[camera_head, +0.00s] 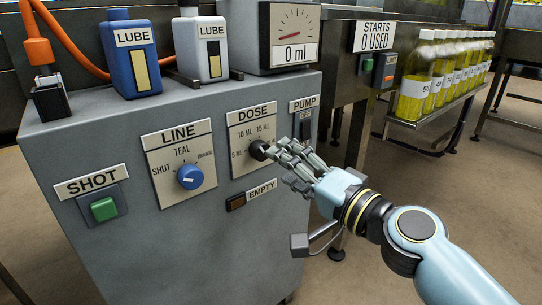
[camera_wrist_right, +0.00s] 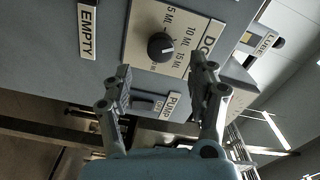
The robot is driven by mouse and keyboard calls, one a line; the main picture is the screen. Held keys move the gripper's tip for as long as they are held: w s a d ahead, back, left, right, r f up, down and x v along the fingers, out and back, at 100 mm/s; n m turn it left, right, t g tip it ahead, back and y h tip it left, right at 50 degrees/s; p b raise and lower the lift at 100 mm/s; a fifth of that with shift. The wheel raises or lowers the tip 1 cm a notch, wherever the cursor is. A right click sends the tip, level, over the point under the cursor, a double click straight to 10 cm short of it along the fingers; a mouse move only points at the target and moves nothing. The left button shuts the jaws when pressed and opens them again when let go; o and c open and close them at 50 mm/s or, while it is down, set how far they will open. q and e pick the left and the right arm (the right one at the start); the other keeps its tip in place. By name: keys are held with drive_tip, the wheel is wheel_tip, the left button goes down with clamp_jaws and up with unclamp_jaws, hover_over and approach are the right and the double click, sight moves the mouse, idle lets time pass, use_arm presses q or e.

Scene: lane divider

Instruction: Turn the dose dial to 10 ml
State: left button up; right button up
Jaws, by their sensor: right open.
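The black dose dial (camera_head: 258,150) sits on a pale plate (camera_head: 241,166) marked 5, 10 and 15 ML, under the DOSE sign (camera_head: 251,114). In the right wrist view the dial (camera_wrist_right: 161,46) shows whole, with a small pale mark on its face; I cannot tell for sure which number it points to. My right gripper (camera_head: 276,158) is at the dial's right side in the head view. In the right wrist view its two fingers (camera_wrist_right: 161,66) are spread, with the dial ahead, roughly between the tips, and not gripped. My left gripper is not in view.
The LINE knob (camera_head: 190,176) and green SHOT button (camera_head: 104,209) are left of the dial. The PUMP switch (camera_head: 306,125) is close above my right fingers, the EMPTY lamp (camera_head: 236,202) below. The gauge (camera_head: 290,38) reads 0 ml. Yellow bottles (camera_head: 415,85) stand at right.

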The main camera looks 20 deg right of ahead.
drive_tip(key=v, duration=0.5)
drive_tip(key=shift+s+d, duration=0.1)
drive_tip(key=shift+s, duration=0.15)
drive_tip(key=shift+r, duration=0.1)
